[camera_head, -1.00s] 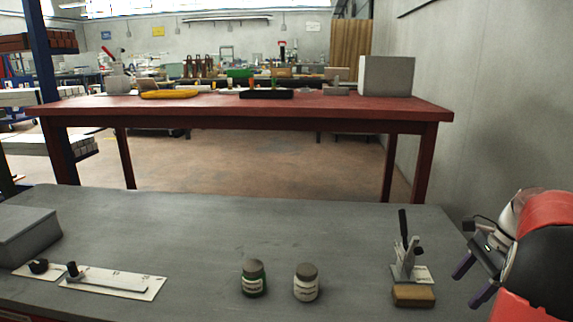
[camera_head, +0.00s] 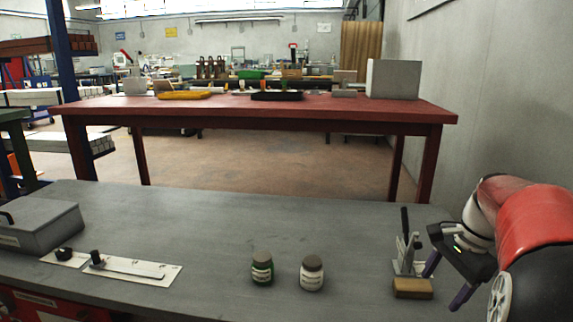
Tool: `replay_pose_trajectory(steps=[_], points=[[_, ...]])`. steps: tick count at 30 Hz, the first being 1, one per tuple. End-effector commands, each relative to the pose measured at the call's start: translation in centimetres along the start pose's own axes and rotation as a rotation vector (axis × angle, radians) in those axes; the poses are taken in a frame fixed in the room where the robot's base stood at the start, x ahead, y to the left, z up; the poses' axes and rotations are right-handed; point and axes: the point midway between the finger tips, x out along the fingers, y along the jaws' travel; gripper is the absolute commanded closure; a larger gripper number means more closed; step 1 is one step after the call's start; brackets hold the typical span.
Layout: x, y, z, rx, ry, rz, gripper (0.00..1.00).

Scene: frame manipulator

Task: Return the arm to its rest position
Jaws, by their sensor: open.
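My gripper (camera_head: 446,284) is at the right of the head view, at the end of my red and black arm. Its two dark purple fingers are spread apart with nothing seen between them. It hangs over the right end of the grey table, just right of a toggle clamp (camera_head: 405,250) with a black handle and a wooden block (camera_head: 413,288). From this view I cannot tell whether a finger touches the clamp.
The grey table (camera_head: 220,225) holds a green-labelled jar (camera_head: 262,268), a white-labelled jar (camera_head: 312,272), a white plate with a black knob (camera_head: 135,268) and a grey box (camera_head: 40,226). A red table (camera_head: 330,108) stands behind. A wall (camera_head: 500,100) is at right.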

Motion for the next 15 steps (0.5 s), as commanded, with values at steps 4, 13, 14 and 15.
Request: replay_pose_trajectory(steps=[4, 13, 14, 15], points=[[-1.2, 0.1, 5.7, -0.234, 0.083, -0.009, 0.33], [-1.6, 4.8, 17.9, -0.925, 0.312, -0.050, 0.33], [-1.4, 5.4, 18.7, -0.989, 0.332, -0.055, 0.33], [-1.2, 6.1, 19.7, -1.071, 0.361, -0.063, 0.33]])
